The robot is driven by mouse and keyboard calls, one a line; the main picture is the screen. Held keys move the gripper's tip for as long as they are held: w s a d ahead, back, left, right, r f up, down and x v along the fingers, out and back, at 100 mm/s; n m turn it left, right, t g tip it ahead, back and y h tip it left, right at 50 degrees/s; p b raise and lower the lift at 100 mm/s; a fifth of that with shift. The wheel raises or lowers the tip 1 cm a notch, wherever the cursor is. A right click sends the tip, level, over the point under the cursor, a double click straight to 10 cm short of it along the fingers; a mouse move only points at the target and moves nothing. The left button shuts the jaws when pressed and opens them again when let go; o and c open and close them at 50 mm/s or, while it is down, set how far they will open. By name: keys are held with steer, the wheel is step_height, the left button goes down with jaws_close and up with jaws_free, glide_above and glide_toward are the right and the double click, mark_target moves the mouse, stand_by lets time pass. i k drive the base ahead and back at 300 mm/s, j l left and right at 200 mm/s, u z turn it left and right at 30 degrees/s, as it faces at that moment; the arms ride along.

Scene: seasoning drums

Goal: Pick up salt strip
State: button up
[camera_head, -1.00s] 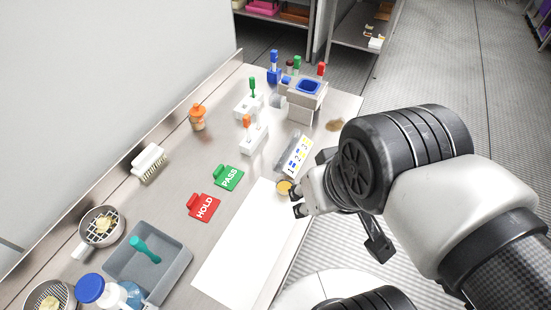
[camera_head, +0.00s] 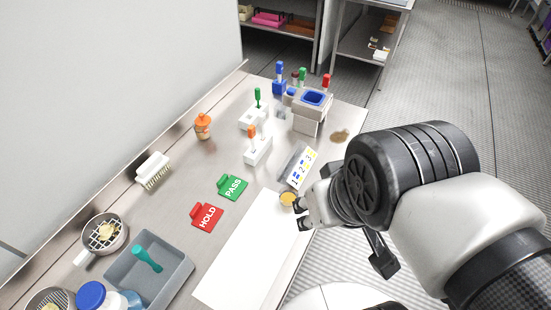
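I cannot tell which item is the salt strip. A grey tray with a card numbered 1 to 3 (camera_head: 299,168) lies near the table's right edge. A small round cup with yellow contents (camera_head: 288,199) sits just below it, at the corner of a white sheet (camera_head: 246,250). My gripper (camera_head: 301,216) is beside the cup, over the table's right edge. Its dark fingertips look spread apart, with nothing visible between them. White holders with a green-topped item (camera_head: 257,97) and an orange-topped item (camera_head: 252,131) stand farther back.
Green PASS (camera_head: 232,187) and red HOLD (camera_head: 207,216) cards lie mid-table. A grey bin (camera_head: 181,266) and strainers (camera_head: 104,233) are front left. A brush (camera_head: 154,170) and orange-capped shaker (camera_head: 203,126) stand along the wall. A box with a blue basin (camera_head: 308,110) is at the back.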

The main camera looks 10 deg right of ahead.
mark_target(262, 117)
steer(key=i+l, duration=0.55)
steer(key=l, duration=0.2)
steer(key=i+l+z, duration=0.1)
steer(key=i+l, duration=0.5)
steer(key=l, duration=0.1)
